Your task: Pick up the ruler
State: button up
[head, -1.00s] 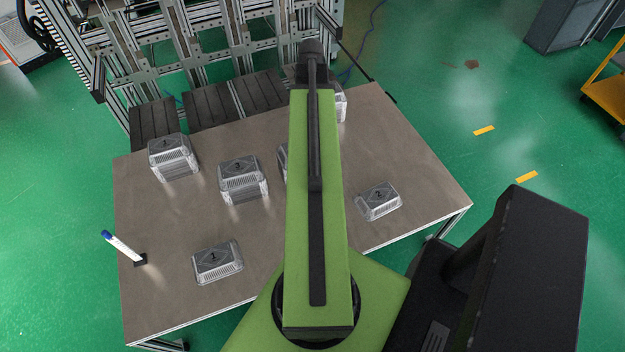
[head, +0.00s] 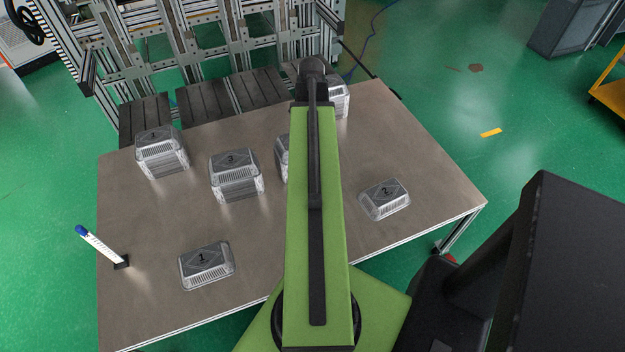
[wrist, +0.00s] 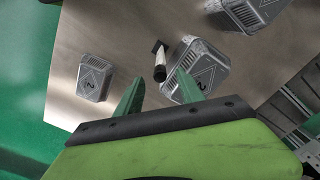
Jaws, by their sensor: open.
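I cannot make out a ruler in either view. A slim white stick with a blue end (head: 97,243) leans up from a small black block at the table's left edge; I cannot tell whether it is a marker. In the wrist view, a short white piece with a dark end (wrist: 183,57) stands near a black block (wrist: 160,65), beyond my fingertips. My gripper (wrist: 159,88) is open, its two green fingers apart with nothing held between them. In the head view my own green arm hides the gripper and the middle of the table.
A metal frame (head: 210,40) stands behind the table.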

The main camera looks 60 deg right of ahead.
notch_tip(320, 180, down, 4)
jog(key=shift+r+b, duration=0.15)
jog(key=shift+b, duration=1)
jog(key=shift+r, duration=0.15)
grip_shut()
